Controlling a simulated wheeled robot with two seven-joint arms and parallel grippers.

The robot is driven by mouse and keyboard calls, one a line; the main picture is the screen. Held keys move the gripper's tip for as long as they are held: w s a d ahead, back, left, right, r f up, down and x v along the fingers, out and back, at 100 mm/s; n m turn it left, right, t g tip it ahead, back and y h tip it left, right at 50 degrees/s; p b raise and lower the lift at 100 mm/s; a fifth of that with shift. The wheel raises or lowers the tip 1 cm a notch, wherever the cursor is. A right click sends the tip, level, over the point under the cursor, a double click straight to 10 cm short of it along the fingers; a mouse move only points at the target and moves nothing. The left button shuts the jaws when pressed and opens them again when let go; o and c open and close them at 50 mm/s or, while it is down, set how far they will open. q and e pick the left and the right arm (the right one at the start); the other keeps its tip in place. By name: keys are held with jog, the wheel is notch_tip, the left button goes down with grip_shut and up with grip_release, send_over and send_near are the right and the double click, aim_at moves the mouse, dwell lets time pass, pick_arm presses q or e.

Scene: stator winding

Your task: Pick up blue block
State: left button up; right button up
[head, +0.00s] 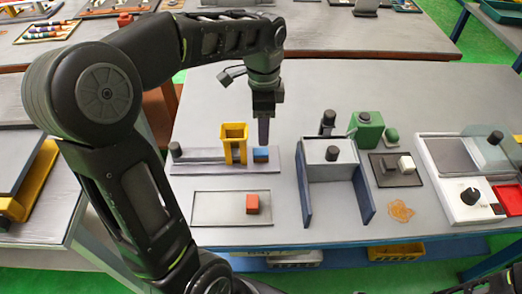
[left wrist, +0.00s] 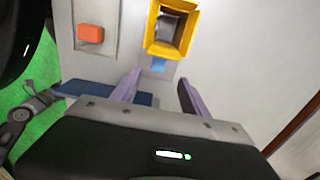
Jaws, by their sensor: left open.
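The blue block (head: 260,155) sits at the right end of a grey plate, just right of the yellow funnel-like holder (head: 233,134). It also shows in the left wrist view (left wrist: 158,66), partly visible below the yellow holder. My left gripper (head: 263,142) points straight down just above the blue block in the head view. In the left wrist view the two fingers (left wrist: 158,90) are spread apart with nothing between them, and the blue block lies beyond their tips. My right gripper is in neither view.
A red-orange block (head: 252,204) lies on a pale tray (head: 208,210) in front. A grey box with blue side walls (head: 327,157) stands to the right. Green parts (head: 366,130) and a white device (head: 466,210) are farther right. Bare table lies behind the grey plate.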

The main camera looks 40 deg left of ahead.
aim_at(264, 151)
pick_arm(q)
jog(key=shift+f, duration=0.1)
jog(key=shift+f, duration=1.25)
jog(key=shift+d+f+p, duration=0.2)
jog(key=shift+f+p, duration=0.35)
jog(key=shift+f, duration=2.05)
jog(key=shift+c, duration=0.3)
grip_shut()
